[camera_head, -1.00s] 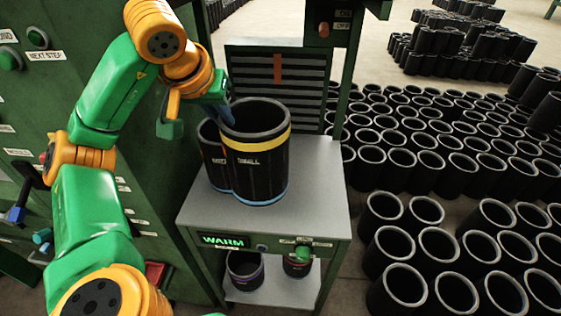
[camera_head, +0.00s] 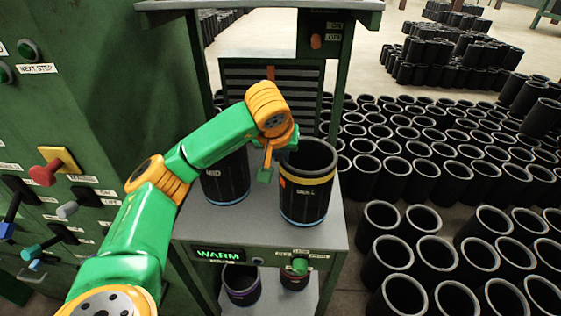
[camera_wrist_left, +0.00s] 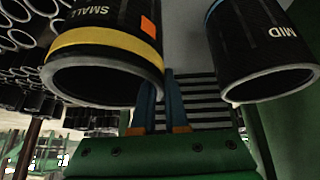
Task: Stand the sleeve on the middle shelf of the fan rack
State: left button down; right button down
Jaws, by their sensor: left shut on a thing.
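The black sleeve with a yellow band, marked SMALL (camera_head: 305,190), is upright at the right part of the grey middle shelf (camera_head: 250,232) of the green fan rack. I cannot tell whether its bottom touches the shelf. My left gripper (camera_head: 291,144) is at its upper left rim, shut on its wall. In the left wrist view the sleeve (camera_wrist_left: 105,62) is at upper left, beside the blue fingers (camera_wrist_left: 163,105). A second black sleeve, marked MID (camera_head: 226,178), stands to the left, partly behind my arm. My right gripper is not in view.
The rack's slatted vent (camera_head: 245,82) is behind the sleeves. Sleeves (camera_head: 241,284) stand on the lower shelf. A green control cabinet (camera_head: 90,100) with levers is at left. Many sleeves (camera_head: 440,215) cover the floor at right. A gap separates the two middle-shelf sleeves.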

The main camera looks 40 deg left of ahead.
pick_arm(q)
jog(key=shift+f, duration=1.25)
jog(key=c, duration=0.9)
grip_release()
jog(key=shift+s, duration=0.1)
jog(key=shift+s+d+r, duration=0.1)
jog(key=shift+r, duration=0.4)
jog(key=p+v, duration=0.2)
jog(key=v, duration=0.9)
jog(key=shift+s+d, duration=0.1)
jog(key=shift+s, duration=0.05)
